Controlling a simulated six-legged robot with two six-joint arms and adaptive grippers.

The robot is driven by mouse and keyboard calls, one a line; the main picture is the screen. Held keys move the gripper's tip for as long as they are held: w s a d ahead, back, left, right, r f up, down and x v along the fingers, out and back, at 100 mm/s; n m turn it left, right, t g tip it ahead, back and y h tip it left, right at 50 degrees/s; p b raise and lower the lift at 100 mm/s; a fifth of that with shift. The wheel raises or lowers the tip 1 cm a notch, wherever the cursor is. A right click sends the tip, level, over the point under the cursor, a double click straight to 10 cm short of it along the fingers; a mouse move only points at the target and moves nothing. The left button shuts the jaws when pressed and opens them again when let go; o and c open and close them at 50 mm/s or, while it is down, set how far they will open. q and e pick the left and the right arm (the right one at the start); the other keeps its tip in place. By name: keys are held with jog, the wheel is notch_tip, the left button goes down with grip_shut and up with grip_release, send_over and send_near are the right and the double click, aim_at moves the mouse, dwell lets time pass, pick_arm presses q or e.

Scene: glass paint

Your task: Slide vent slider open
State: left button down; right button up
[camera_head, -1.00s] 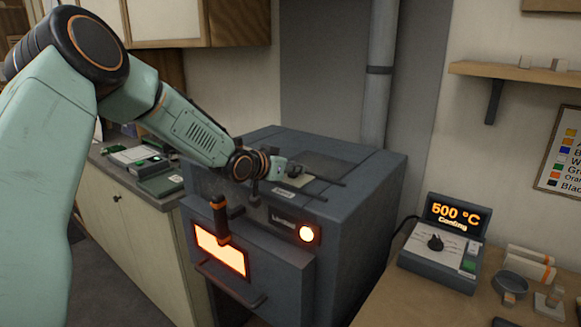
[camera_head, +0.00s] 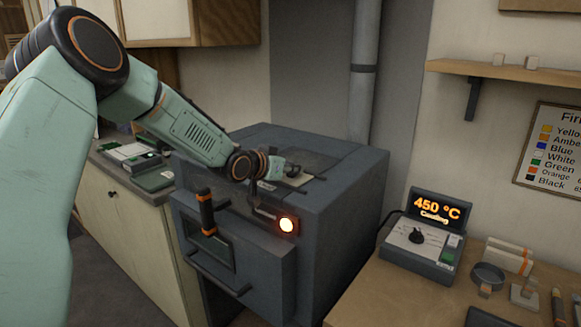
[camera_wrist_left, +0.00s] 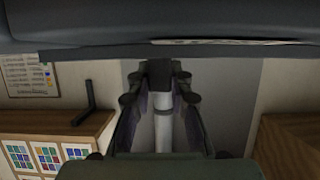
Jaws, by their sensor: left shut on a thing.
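The kiln (camera_head: 345,200) is a dark grey box with a flat top. A small pale plate (camera_head: 297,181), which looks like the vent slider, lies on its top near the front. My left gripper (camera_head: 290,170) is low over the kiln top at this plate and shut on a small part there. In the left wrist view, the fingers (camera_wrist_left: 160,75) close around a dark block-like piece, seen against a grey wall panel and pipe. The exact grip and the vent opening are hidden by the gripper and wrist. My right gripper is not in view.
The kiln's front door has an upright orange-banded handle (camera_head: 206,212), a dark window and a lit round lamp (camera_head: 287,225). A controller (camera_head: 425,235) reads 450 °C, "Cooling", on the wooden bench at right. A flue pipe (camera_head: 362,100) rises behind the kiln.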

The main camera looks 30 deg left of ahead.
pick_arm(q)
jog(key=shift+d+f, duration=0.15)
jog(key=shift+d, duration=0.2)
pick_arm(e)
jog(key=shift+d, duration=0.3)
pick_arm(q)
jog(key=shift+s+a+f, duration=0.1)
